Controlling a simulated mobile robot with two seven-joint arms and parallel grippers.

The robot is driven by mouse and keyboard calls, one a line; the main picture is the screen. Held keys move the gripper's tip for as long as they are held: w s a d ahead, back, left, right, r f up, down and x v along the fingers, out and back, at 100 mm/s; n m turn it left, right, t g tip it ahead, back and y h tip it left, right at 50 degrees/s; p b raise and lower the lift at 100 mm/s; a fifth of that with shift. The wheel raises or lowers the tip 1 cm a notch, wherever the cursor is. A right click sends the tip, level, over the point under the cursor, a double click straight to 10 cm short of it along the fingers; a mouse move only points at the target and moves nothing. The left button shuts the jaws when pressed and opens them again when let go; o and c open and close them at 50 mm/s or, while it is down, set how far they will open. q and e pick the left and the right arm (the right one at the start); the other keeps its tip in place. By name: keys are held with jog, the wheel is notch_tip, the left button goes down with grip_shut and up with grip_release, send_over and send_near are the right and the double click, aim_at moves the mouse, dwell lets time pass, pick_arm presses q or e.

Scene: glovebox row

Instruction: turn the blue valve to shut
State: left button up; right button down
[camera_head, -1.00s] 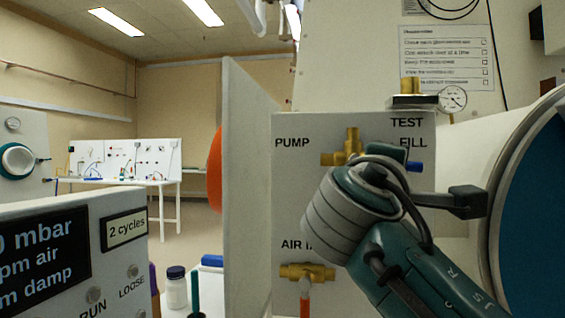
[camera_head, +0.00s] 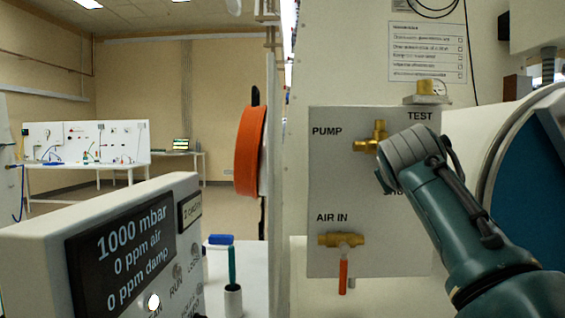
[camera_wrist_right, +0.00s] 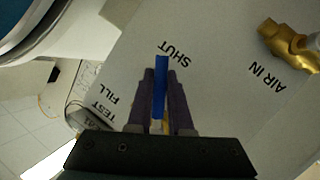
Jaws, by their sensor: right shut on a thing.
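The blue valve handle (camera_wrist_right: 161,62) stands between the two purple fingers of my right gripper (camera_wrist_right: 160,78) in the right wrist view. The fingers are closed on it from both sides. The handle's free end points at the word SHUT on the grey panel (camera_wrist_right: 205,75). In the head view my right forearm and wrist cover the handle, the fingers and part of the panel (camera_head: 330,190). The brass valve body (camera_head: 371,140) shows left of my wrist, by the PUMP label. My left gripper is in neither view.
A brass AIR IN fitting (camera_head: 341,239) with an orange handle (camera_head: 343,272) sits low on the panel. A display box (camera_head: 130,250) reading 1000 mbar stands front left. An orange disc (camera_head: 250,152) is left of the panel. A large round blue port (camera_head: 535,185) is at the right.

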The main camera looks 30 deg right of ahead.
jog(key=shift+w+a+f+m+t+y+p, duration=0.25)
jog(key=shift+w+a+m+y+p, duration=0.2)
jog(key=shift+a+m+y+p, duration=0.45)
jog(key=shift+w+a+f+m+t+y+p, duration=0.2)
jog(key=shift+w+a+m+y+p, duration=0.35)
jog(key=shift+m+p, duration=0.65)
jog(key=shift+s+d, duration=0.1)
jog(key=shift+s, duration=0.05)
jog(key=c, duration=0.8)
grip_release()
jog(key=shift+c, duration=0.2)
jog(key=v, duration=1)
